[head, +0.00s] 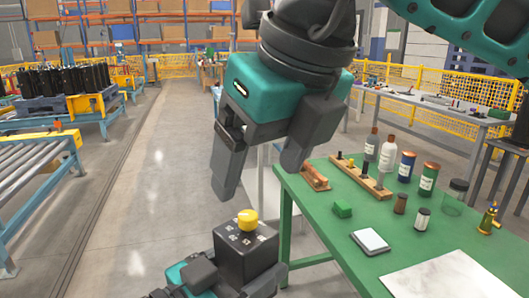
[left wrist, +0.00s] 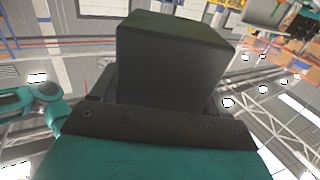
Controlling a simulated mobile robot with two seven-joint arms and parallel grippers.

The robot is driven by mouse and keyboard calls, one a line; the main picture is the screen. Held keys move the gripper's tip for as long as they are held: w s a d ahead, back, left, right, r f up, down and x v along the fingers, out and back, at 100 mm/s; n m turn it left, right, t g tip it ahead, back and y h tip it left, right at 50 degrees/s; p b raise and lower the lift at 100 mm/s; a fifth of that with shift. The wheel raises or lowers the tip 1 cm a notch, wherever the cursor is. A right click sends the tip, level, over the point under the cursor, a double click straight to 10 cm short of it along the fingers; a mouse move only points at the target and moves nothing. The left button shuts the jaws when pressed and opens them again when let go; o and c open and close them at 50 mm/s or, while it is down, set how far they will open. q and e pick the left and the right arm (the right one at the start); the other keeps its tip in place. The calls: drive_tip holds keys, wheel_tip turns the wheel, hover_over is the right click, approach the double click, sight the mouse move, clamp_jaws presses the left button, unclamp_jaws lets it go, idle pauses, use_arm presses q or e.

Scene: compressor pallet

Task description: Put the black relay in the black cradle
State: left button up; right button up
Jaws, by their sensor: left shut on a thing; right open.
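The black relay (head: 240,262) is a dark box with a yellow knob and pale markings on top. My left gripper (head: 232,278) is shut on it at the bottom of the head view, left of the green table. The relay (left wrist: 172,62) also fills the middle of the left wrist view, with part of its lower end hidden by the gripper. My right gripper (head: 256,184) is open and empty above the relay, fingers pointing down, apart from the knob. I cannot make out a black cradle in either view.
The green table (head: 328,226) is at the right. It bears a wooden rack (head: 373,188), a green block (head: 342,209), a white-topped pad (head: 370,241), a white sheet (head: 437,279) and several bottles and jars. The floor at the left is clear, beside a roller conveyor (head: 30,160).

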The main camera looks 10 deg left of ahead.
sight(243, 217)
drive_tip(key=x, duration=1.1)
drive_tip(key=shift+s, duration=0.1)
drive_tip(key=c, duration=1)
use_arm(q)
drive_tip(key=o, duration=1)
use_arm(e)
drive_tip(key=shift+c, duration=0.7)
use_arm(q)
drive_tip(key=o, duration=0.4)
use_arm(e)
drive_tip(key=shift+c, duration=1.2)
